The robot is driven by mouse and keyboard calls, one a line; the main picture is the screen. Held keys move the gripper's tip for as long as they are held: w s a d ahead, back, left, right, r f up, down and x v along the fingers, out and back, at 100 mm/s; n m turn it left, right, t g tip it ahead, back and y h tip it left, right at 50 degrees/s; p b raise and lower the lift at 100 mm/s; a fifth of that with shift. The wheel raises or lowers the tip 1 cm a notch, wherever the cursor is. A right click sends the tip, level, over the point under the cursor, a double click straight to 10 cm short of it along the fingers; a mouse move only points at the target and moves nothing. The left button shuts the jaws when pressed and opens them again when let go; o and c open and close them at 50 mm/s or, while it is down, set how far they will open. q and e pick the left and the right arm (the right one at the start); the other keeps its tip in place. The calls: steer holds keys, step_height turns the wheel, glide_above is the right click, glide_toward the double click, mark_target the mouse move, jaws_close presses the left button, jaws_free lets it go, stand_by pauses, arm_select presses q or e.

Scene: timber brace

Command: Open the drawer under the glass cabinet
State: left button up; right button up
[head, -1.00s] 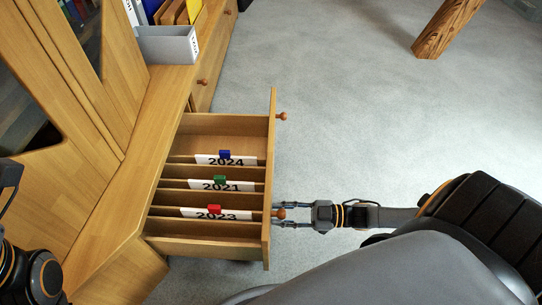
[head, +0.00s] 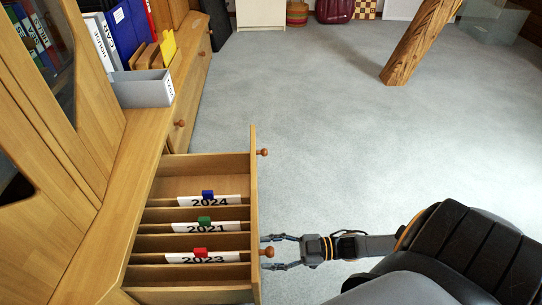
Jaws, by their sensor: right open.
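The wooden drawer (head: 254,190) under the glass cabinet (head: 75,100) stands pulled out. Its compartments show, with dividers and label cards 2024 (head: 210,202), 2021 (head: 205,227) and 2023 (head: 200,258) carrying blue, green and red tabs. The front has two round knobs, a far one (head: 263,152) and a near one (head: 268,253). My right gripper (head: 275,253) is open, its two fingers on either side of the near knob; I cannot tell whether they touch it. My left gripper is out of view.
A grey bin (head: 142,89) and folders stand on the cabinet ledge. Another closed drawer with a knob (head: 180,123) lies further back. A slanted timber post (head: 418,45) stands on the grey carpet at the back right.

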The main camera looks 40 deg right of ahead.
steer(key=v, duration=1.2)
stand_by(0.3)
